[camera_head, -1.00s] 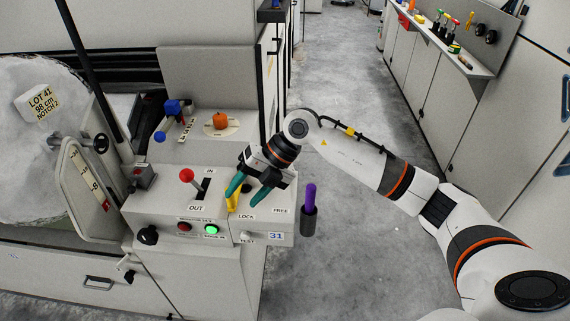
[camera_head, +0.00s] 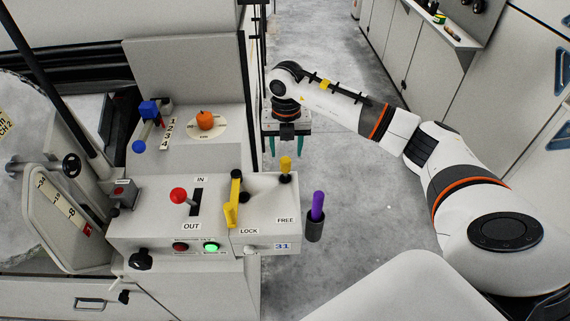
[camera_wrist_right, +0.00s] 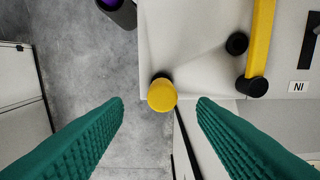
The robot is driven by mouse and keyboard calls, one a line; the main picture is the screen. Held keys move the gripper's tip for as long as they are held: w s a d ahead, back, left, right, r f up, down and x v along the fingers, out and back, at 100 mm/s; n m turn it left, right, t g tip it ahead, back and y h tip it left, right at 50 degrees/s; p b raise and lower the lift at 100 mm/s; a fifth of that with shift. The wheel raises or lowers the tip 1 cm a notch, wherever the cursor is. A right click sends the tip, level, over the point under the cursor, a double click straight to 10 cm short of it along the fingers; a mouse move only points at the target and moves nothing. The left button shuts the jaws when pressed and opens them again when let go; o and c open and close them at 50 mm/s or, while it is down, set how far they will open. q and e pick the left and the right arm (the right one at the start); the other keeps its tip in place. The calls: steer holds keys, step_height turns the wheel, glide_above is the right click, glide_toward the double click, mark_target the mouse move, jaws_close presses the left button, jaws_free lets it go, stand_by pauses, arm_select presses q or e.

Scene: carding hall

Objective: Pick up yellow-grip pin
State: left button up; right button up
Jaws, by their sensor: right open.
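The yellow-grip pin (camera_head: 286,165) stands upright at the back right corner of the console top, its dark lower part set in a black fitting. In the right wrist view its round yellow end (camera_wrist_right: 162,95) lies between the two teal fingertips, with a gap on each side. My right gripper (camera_head: 285,147) is open and empty, pointing down, with its fingers close to the pin in the head view. I cannot tell the exact height between them. My left gripper is not in view.
A yellow lever (camera_head: 231,215) with a black pivot stands left of the pin near LOCK; it also shows in the wrist view (camera_wrist_right: 261,38). A purple-handled item (camera_head: 318,206) sits in a dark holder at the right. A red-knob lever (camera_head: 179,195) stands further left.

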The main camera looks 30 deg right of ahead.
mark_target(285, 160)
steer(key=shift+w+f, duration=0.1)
steer(key=shift+f, duration=0.4)
steer(key=shift+w+f, duration=0.1)
steer(key=shift+f, duration=0.15)
steer(key=f, duration=0.1)
steer(key=f+p, duration=0.1)
steer(key=f, duration=0.1)
steer(key=f+p, duration=0.1)
steer(key=shift+s+a+f, duration=0.15)
steer(key=shift+s+f, duration=0.05)
steer(key=shift+s, duration=0.15)
steer(key=shift+f, duration=0.35)
steer(key=shift+c, duration=0.3)
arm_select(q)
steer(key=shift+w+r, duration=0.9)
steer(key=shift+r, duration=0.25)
arm_select(e)
steer(key=shift+w, duration=0.1)
steer(key=c, duration=1)
